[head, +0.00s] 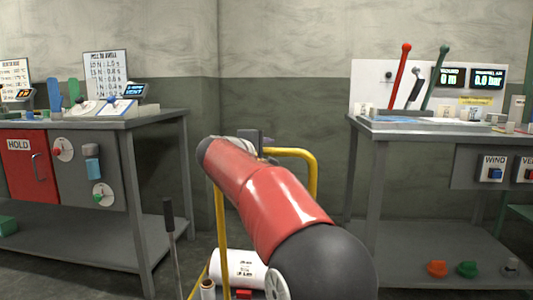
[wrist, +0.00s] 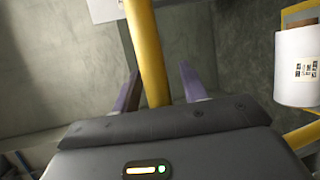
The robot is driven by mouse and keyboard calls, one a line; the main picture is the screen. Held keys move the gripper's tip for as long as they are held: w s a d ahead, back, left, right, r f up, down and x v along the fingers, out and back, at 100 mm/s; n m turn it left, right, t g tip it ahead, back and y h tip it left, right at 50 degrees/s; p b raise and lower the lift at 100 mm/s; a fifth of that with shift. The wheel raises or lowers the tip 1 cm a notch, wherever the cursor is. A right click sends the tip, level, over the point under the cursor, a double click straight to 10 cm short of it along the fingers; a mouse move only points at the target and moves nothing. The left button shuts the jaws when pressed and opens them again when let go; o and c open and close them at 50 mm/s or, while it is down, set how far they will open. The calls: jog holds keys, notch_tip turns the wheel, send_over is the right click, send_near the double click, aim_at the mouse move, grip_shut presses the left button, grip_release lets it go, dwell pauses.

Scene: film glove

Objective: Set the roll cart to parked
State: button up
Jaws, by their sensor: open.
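The roll cart shows as a yellow tube frame (head: 313,172) in the middle of the head view. A white labelled roll (head: 240,267) lies low on it, partly hidden by my red arm. A grey lever with a black grip (head: 168,215) stands left of the frame; I cannot tell whether it belongs to the cart. My gripper (wrist: 160,88) is open in the wrist view. The yellow bar (wrist: 146,50) runs between its two fingers as seen there; I cannot tell whether they touch. In the head view my arm hides most of the gripper.
A grey bench (head: 130,125) with a red HOLD door (head: 28,165) stands left. Another bench (head: 375,130) stands right, with red and green levers (head: 402,75) and digital displays. A bare wall is behind the cart. A white roll (wrist: 298,65) is right of my gripper.

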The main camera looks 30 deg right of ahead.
jog(key=shift+w+d, duration=0.1)
jog(key=shift+d, duration=0.1)
jog(key=shift+c, duration=0.2)
grip_shut()
